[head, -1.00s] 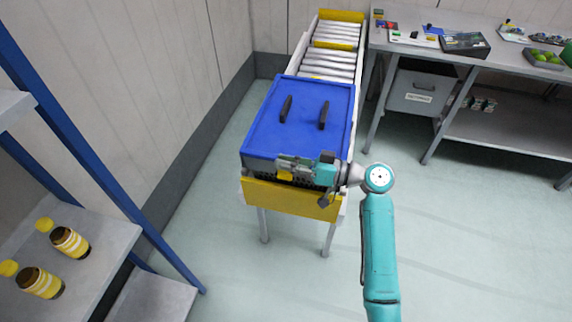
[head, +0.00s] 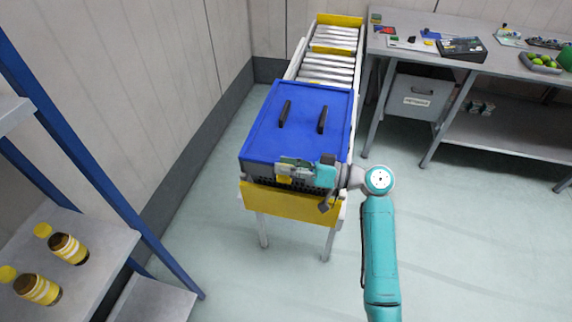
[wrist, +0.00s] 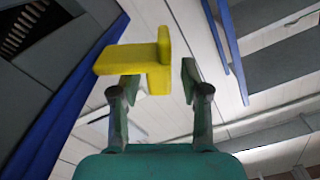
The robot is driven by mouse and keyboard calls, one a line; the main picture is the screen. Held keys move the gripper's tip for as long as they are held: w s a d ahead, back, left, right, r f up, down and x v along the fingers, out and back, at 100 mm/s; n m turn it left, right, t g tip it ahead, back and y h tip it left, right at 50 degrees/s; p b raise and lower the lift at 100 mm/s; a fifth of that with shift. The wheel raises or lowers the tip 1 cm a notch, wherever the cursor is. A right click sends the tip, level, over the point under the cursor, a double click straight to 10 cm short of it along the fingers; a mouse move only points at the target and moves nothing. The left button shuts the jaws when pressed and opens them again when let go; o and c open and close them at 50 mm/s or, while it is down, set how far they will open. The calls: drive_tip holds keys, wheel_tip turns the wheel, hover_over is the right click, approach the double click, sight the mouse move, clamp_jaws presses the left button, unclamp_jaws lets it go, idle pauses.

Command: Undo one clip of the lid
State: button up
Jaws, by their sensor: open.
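The blue lid (head: 300,122) with two black handles lies on a dark crate (head: 250,173) at the near end of the conveyor. A yellow clip (head: 284,179) is at the crate's near side, below the lid's edge, partly covered by my gripper (head: 285,168). In the wrist view the yellow clip (wrist: 128,60) sticks out between the fingertips of my open gripper (wrist: 158,85). It is close to or against the left finger, with a gap to the right finger. The blue lid edge (wrist: 60,110) runs along the left. Whether other clips exist is hidden.
A roller conveyor (head: 328,67) with a yellow end plate (head: 290,200) carries the crate. A shelf (head: 95,240) with two yellow-capped bottles stands at left. A grey workbench (head: 470,70) with small items stands at right. The floor between is clear.

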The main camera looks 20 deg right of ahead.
drive_tip(key=v, duration=1.1)
drive_tip(key=shift+s+d, duration=0.2)
drive_tip(key=shift+d, duration=0.1)
drive_tip(key=shift+d, duration=0.1)
